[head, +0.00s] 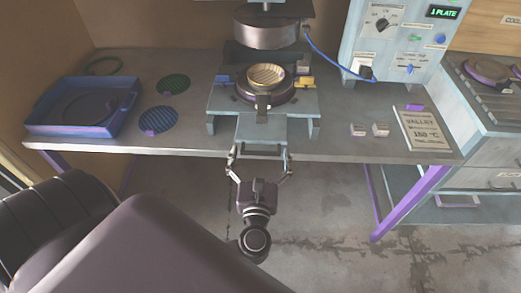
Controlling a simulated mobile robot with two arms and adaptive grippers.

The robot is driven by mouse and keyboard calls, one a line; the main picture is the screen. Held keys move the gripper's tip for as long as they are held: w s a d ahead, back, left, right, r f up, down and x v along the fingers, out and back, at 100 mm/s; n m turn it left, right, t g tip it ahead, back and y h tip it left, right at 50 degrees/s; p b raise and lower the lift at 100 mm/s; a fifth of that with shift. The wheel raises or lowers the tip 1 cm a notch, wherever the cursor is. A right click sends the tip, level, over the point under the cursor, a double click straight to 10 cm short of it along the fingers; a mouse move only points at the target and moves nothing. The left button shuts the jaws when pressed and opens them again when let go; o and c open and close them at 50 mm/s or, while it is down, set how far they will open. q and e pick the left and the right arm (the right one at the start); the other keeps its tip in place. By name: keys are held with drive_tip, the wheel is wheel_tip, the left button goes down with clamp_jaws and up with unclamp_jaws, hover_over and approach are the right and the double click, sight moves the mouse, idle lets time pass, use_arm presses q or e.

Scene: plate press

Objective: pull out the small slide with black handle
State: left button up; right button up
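The press stands at the middle of the table. Its pale grey slide (262,130) sticks out over the table's front edge. A dark, handle-like block (263,104) stands upright at the front of the round dark mould (285,95), which holds a tan ribbed dish (266,74). My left gripper (259,154) is open, its two fingers spread wide at the front end of the slide. Whether the fingers touch the slide, I cannot tell. Nothing shows held between them. My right gripper is not in view.
The round press head (266,33) hangs above the mould. A blue tray (48,128) and dark green and blue discs (159,120) lie to the left. Small blocks, a sign (424,128) and a control box (392,40) stand to the right. Open floor lies in front.

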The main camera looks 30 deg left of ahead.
use_arm(q)
drive_tip(key=shift+s+d, duration=0.1)
drive_tip(key=shift+s, duration=0.05)
drive_tip(key=v, duration=1.2)
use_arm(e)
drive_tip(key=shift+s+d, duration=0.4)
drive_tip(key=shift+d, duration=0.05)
